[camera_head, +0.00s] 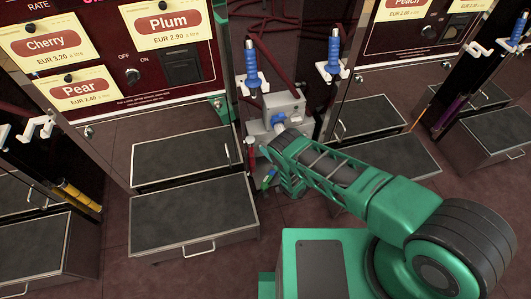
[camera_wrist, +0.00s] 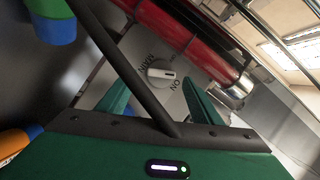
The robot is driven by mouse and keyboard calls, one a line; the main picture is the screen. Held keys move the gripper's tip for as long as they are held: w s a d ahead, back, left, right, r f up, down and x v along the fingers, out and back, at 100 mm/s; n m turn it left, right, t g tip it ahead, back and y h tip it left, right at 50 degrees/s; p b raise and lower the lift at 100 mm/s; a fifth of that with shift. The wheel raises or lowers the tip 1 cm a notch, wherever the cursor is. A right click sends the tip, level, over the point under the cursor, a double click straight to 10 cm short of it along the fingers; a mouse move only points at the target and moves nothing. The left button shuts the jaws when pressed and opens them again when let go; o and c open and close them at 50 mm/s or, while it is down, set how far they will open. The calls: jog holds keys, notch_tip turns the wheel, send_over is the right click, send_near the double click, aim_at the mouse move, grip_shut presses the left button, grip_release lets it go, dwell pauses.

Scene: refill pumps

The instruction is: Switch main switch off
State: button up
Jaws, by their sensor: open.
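The main switch (camera_wrist: 160,72) is a pale round rotary knob with a raised bar across it, on a light plate in the wrist view. The word ON is printed beside it, and other lettering on its far side is hard to read. A dark mark shows on the right end of the bar. My gripper (camera_wrist: 155,84) is open, its two green fingers on either side of the knob in the picture. In the head view, my arm hides the switch.
A grey box (camera_head: 283,106) stands between two pump cabinets beyond my arm. Blue-handled nozzles (camera_head: 250,66) hang beside it. In the wrist view, a dark rod (camera_wrist: 125,68) crosses in front, and a red pipe (camera_wrist: 200,45) runs behind. Cabinet drawers (camera_head: 195,214) project at left.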

jog(key=shift+x, duration=1.35)
jog(key=shift+a, duration=0.1)
jog(key=shift+s, duration=0.1)
jog(key=c, duration=1.1)
jog(key=shift+o, duration=0.2)
jog(key=shift+r, duration=0.1)
jog(key=n+h, duration=0.2)
jog(key=n, duration=0.1)
jog(key=n+h, duration=0.1)
jog(key=n, duration=0.1)
jog(key=n+h, duration=0.2)
jog(key=n, duration=0.1)
jog(key=shift+s+a+r+n+h, duration=0.1)
jog(key=shift+a+r+n+h, duration=0.1)
jog(key=shift+a+n+h, duration=0.15)
